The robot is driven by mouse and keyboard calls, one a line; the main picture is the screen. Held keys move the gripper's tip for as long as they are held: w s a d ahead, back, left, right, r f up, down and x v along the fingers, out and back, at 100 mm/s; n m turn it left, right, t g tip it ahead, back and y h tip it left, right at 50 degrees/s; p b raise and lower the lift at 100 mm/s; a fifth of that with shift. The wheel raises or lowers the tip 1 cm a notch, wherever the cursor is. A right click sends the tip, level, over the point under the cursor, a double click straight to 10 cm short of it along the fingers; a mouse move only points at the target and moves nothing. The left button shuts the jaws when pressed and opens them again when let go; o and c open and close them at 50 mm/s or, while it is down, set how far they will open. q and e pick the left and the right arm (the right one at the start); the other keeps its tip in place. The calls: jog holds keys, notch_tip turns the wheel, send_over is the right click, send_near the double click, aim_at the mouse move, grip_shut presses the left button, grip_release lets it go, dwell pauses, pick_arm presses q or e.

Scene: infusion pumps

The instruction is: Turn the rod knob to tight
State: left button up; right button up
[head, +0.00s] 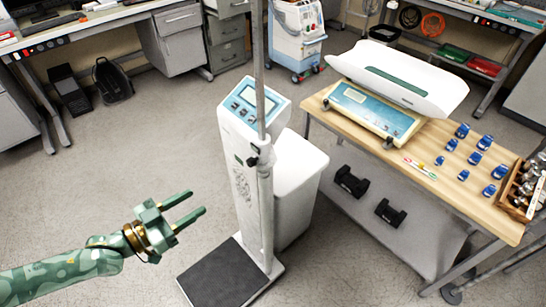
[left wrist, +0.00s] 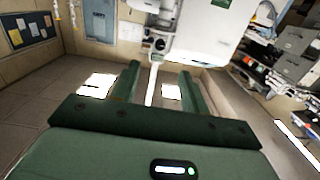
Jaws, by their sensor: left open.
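The rod knob (head: 252,161) is a small black knob on the collar of the upright metal rod (head: 260,70). The rod stands in front of the white scale column with its blue-framed display (head: 252,105). My left gripper (head: 198,202) is open and empty, to the left of the rod and apart from the knob, its fingers pointing right. In the left wrist view the dark knob (left wrist: 159,44) shows ahead, just beyond the fingertips (left wrist: 160,68) in the picture and between them. I cannot tell whether the knob is tight or loose. My right gripper is not in view.
The scale's black platform (head: 222,276) lies at the rod's foot. A wooden-topped table (head: 440,185) at right holds a white baby scale (head: 398,78), several blue-capped weights and a wooden box of metal weights (head: 520,190).

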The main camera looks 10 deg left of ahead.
pick_arm(q)
jog(key=b, duration=0.2)
send_near(249, 163)
jog(key=x, duration=0.8)
jog(key=shift+w+f, duration=0.25)
grip_shut()
